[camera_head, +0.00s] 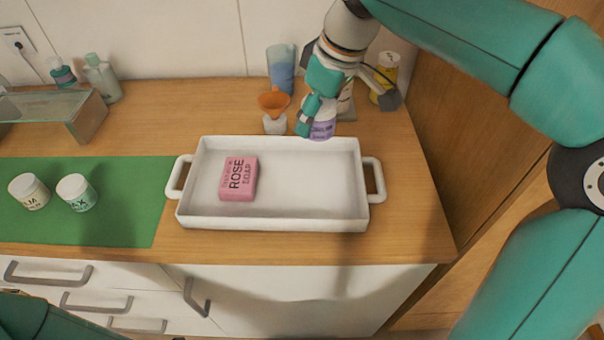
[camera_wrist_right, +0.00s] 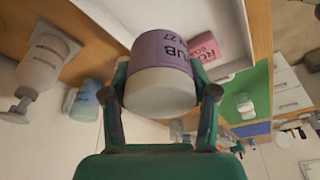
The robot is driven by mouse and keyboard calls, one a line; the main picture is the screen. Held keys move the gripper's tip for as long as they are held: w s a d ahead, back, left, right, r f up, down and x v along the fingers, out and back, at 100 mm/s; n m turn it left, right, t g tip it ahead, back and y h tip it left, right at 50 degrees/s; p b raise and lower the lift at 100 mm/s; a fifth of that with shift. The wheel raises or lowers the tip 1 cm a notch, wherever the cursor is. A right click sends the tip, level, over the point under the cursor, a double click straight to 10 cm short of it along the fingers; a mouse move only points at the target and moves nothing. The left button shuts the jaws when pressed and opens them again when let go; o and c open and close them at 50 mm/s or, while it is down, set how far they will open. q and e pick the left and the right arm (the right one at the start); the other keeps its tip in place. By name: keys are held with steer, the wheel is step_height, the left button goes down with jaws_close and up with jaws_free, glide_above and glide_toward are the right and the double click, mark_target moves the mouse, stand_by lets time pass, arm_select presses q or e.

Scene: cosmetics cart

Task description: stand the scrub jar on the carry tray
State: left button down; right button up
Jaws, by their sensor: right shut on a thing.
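The scrub jar, white with a purple label (camera_head: 322,128), is held by my right gripper (camera_head: 318,112) above the back edge of the carry tray. In the right wrist view the jar (camera_wrist_right: 160,68) sits between both fingers of the right gripper (camera_wrist_right: 162,92), its label lettering partly visible. The white carry tray (camera_head: 290,222) has a handle at each end and lies on the wooden counter. A pink rose soap bar (camera_head: 238,178) lies in its left part; the middle and right of the tray are bare. My left gripper is not in view.
Two white jars (camera_head: 77,193) stand on the green mat (camera_head: 120,220) at left. A glass-topped stand (camera_head: 60,108) is at the back left.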

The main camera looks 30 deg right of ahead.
mark_target(332, 131)
step_height(332, 131, down, 15)
steer(key=shift+w+a+f+b, duration=0.1)
steer(key=shift+f+b, duration=0.05)
steer(key=shift+b, duration=0.65)
steer(key=shift+f, duration=0.1)
steer(key=o, duration=1.2)
steer(key=shift+o, duration=0.2)
steer(key=p+v, duration=0.1)
steer(key=v, duration=1.1)
steer(key=shift+a, duration=0.1)
